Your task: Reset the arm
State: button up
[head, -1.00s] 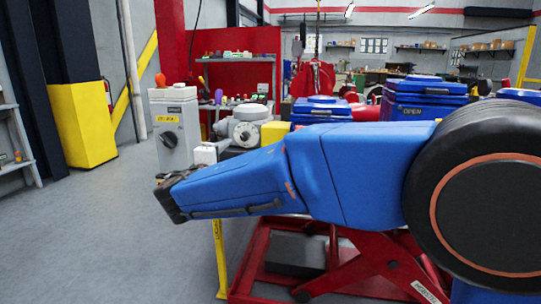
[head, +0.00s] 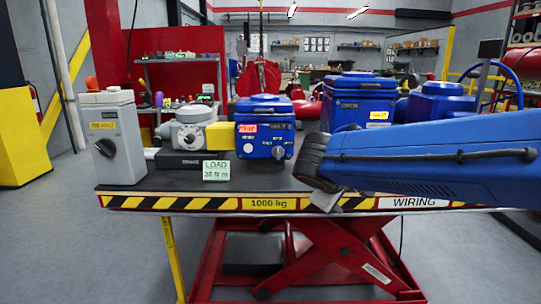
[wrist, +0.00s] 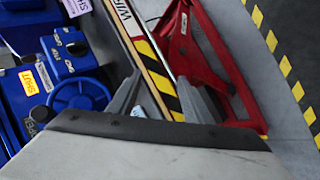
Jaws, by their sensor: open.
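My blue arm (head: 450,160) reaches in from the right in the head view, low over the right front of the lift table (head: 150,186). Its dark end is at the table's front edge. In the wrist view my gripper (wrist: 160,95) has its two grey fingers spread apart, with nothing between them but the striped table edge and floor beyond. In the head view the fingers are mostly hidden; only a small grey piece shows below the arm's end.
The table bears a grey switch box (head: 110,138), a grey actuator (head: 192,130), a blue actuator (head: 265,128) and a larger blue unit (head: 357,102). A blue handwheel (wrist: 80,96) is beside the gripper in the wrist view. Floor at the left is clear.

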jog(key=s+d+f+m+g+y, duration=0.25)
jog(key=s+d+f+m, duration=0.2)
jog(key=s+d, duration=0.6)
jog(key=s+f+m+y, duration=0.1)
jog(key=s+f, duration=0.3)
jog(key=s, duration=0.3)
jog(key=s+a+f+m+y, duration=0.1)
jog(key=s+f+m+y, duration=0.1)
jog(key=s, duration=0.6)
jog(key=shift+f, duration=0.85)
jog(key=shift+a+m+g, duration=0.1)
jog(key=shift+m+g, duration=0.15)
